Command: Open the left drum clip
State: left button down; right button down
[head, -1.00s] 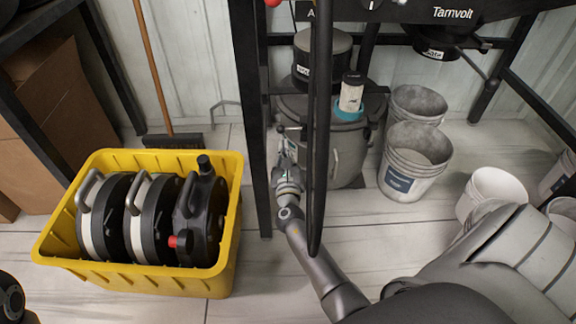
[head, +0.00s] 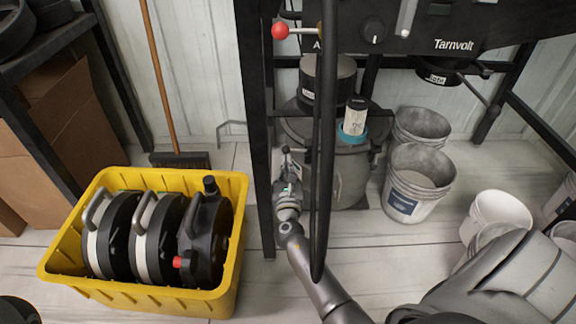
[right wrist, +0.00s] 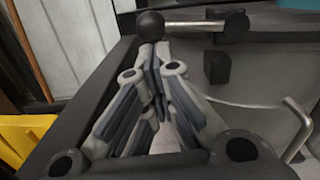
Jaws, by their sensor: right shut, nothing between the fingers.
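The grey drum (head: 345,183) stands on the floor under the machine, behind a black frame post. My right gripper (head: 286,160) is at the drum's left side, close to the post. In the right wrist view my right gripper (right wrist: 155,55) is shut, its fingertips together and empty. Whether the clip is open is unclear. My left gripper cannot be made out.
The black post (head: 255,130) and a hanging black hose (head: 322,190) stand close to my right arm. A yellow crate (head: 225,290) with several discs is at left. Grey buckets (head: 415,178) stand right of the drum. The floor between crate and post is clear.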

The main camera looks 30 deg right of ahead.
jog(key=shift+w+r, duration=0.1)
jog(key=shift+r, duration=0.3)
